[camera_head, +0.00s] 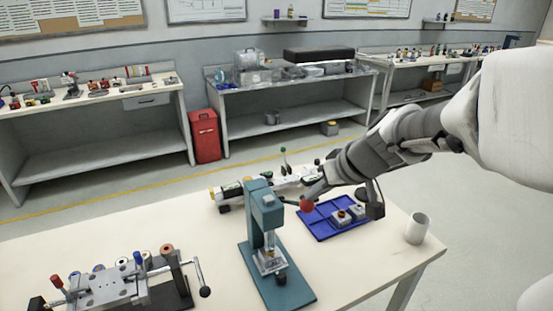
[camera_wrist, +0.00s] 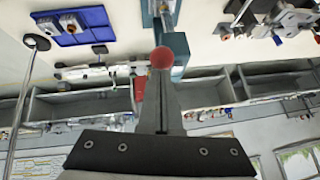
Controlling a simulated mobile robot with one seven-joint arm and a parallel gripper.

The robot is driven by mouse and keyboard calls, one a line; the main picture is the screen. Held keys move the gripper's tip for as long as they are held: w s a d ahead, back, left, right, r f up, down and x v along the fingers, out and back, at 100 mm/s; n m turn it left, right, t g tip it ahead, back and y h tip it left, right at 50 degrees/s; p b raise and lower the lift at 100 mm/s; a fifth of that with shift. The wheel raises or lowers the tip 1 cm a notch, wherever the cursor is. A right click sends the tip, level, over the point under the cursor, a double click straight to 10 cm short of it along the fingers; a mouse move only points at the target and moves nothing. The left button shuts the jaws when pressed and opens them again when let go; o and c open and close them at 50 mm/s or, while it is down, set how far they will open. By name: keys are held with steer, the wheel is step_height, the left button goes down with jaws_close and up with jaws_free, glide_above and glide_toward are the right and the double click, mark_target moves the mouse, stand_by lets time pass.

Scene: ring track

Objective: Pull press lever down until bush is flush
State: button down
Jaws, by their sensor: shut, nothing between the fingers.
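The teal arbor press (camera_head: 265,215) stands on the table on its teal base plate. Its lever runs right from the press head and ends in a red ball knob (camera_head: 307,205), roughly level with the head. A shiny metal fixture (camera_head: 270,261) sits under the ram; the bush is too small to make out there. My gripper (camera_head: 314,192) is shut and empty, just above the red knob. In the wrist view, the shut fingers point at the red knob (camera_wrist: 162,58), which shows at their tips. I cannot tell whether they touch.
A blue tray (camera_head: 322,228) with small parts lies right of the press, partly under my arm. A white cup (camera_head: 417,227) stands near the table's right edge. A metal fixture with a crank (camera_head: 125,285) is at front left. A long pale device (camera_head: 240,189) lies behind the press.

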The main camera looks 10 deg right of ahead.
steer(key=s+f+t+b, duration=0.1)
steer(key=f+b, duration=0.3)
steer(key=b, duration=0.6)
steer(key=s+d+f+t+y+b, duration=0.1)
steer(key=s+f+b, duration=0.2)
steer(key=b, duration=0.8)
steer(key=shift+d+f+t, duration=0.15)
steer(key=shift+f+t, duration=0.25)
steer(key=shift+f, duration=0.5)
steer(key=shift+s, duration=0.15)
steer(key=shift+r, duration=0.15)
